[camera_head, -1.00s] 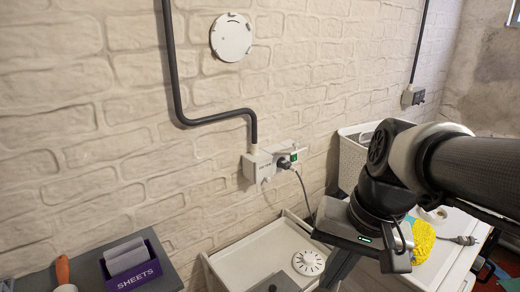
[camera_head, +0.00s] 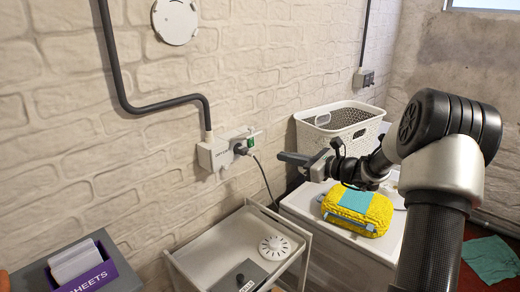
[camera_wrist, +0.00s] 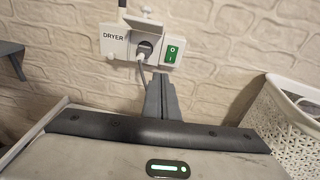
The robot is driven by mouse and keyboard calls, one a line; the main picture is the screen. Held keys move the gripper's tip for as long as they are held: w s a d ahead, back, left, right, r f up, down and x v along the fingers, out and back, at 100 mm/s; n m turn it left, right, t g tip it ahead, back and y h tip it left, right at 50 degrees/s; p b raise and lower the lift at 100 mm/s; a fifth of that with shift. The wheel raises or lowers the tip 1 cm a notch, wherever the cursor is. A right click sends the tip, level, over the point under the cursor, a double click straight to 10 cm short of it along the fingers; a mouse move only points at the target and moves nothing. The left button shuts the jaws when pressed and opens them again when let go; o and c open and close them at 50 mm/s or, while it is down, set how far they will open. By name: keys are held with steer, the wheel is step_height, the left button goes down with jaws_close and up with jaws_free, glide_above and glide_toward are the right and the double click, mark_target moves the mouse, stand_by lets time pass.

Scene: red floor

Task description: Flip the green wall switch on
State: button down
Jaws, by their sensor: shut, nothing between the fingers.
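The green wall switch (camera_wrist: 172,50) sits at the right end of a white outlet box (camera_wrist: 112,42) marked DRYER, on the brick wall. In the head view the switch (camera_head: 250,142) is small, just right of the black plug (camera_head: 240,149). The switch face carries white marks; I cannot tell which side is pressed in. My gripper (camera_head: 284,157) points left toward the wall, to the right of the switch and apart from it in the picture. In the wrist view my closed fingers (camera_wrist: 161,88) stand just below the switch, with nothing between them.
A cable (camera_head: 264,181) hangs from the plug. A white cart (camera_head: 215,245) stands below it. A white basket (camera_head: 318,131) stands to the right, with a yellow sponge-like bundle (camera_head: 360,207) in front. A purple SHEETS box (camera_head: 92,278) is at lower left.

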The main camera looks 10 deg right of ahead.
mark_target(252, 146)
steer(key=shift+w+d+f+m+t, duration=0.15)
steer(key=shift+w+d+m+t, duration=0.35)
steer(key=shift+d, duration=0.35)
steer(key=shift+w+a, duration=0.1)
steer(key=p+x, duration=0.1)
steer(key=x, duration=1.2)
steer(key=shift+w+f+p, duration=0.15)
steer(key=shift+f+p, duration=0.05)
steer(key=shift+p, duration=0.1)
steer(key=shift+w+a, duration=0.2)
steer(key=shift+f, duration=0.15)
